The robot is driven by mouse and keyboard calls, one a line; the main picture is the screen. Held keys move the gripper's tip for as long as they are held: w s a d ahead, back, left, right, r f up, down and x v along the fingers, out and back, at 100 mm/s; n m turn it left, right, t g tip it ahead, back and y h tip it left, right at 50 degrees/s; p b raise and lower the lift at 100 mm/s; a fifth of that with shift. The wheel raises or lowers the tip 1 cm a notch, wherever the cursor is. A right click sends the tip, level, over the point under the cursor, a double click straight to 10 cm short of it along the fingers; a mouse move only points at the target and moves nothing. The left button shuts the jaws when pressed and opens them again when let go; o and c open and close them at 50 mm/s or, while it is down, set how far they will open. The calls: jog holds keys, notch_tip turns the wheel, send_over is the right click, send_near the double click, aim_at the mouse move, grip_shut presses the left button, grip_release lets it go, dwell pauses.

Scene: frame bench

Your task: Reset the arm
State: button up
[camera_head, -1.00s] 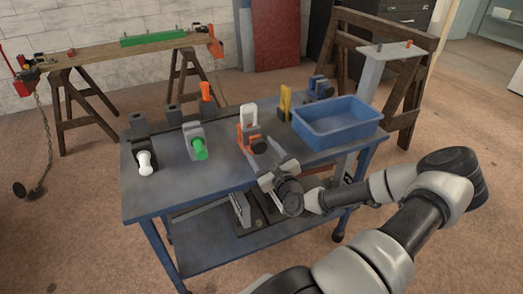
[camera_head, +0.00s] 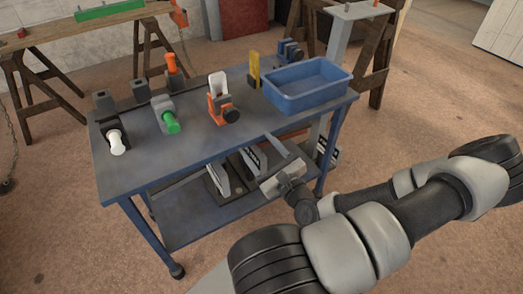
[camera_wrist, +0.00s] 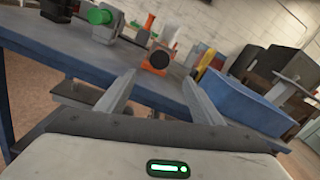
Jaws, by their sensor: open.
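My gripper (camera_head: 277,163) is open and empty at the front edge of the blue bench (camera_head: 190,150), near its right end. In the wrist view my gripper (camera_wrist: 157,95) shows two grey fingers spread apart, with nothing between them. The bench front edge and the orange clamp with a black knob (camera_wrist: 157,57) lie beyond the fingertips. My arm runs from the lower right of the head view to the bench edge.
On the bench stand a white-knobbed clamp (camera_head: 116,144), a green-knobbed clamp (camera_head: 170,121), the orange clamp (camera_head: 221,105), a yellow piece (camera_head: 254,70) and a blue bin (camera_head: 306,97). Sawhorses (camera_head: 35,85) stand behind. Floor at right is clear.

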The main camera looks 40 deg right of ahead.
jog(key=shift+v, duration=0.9)
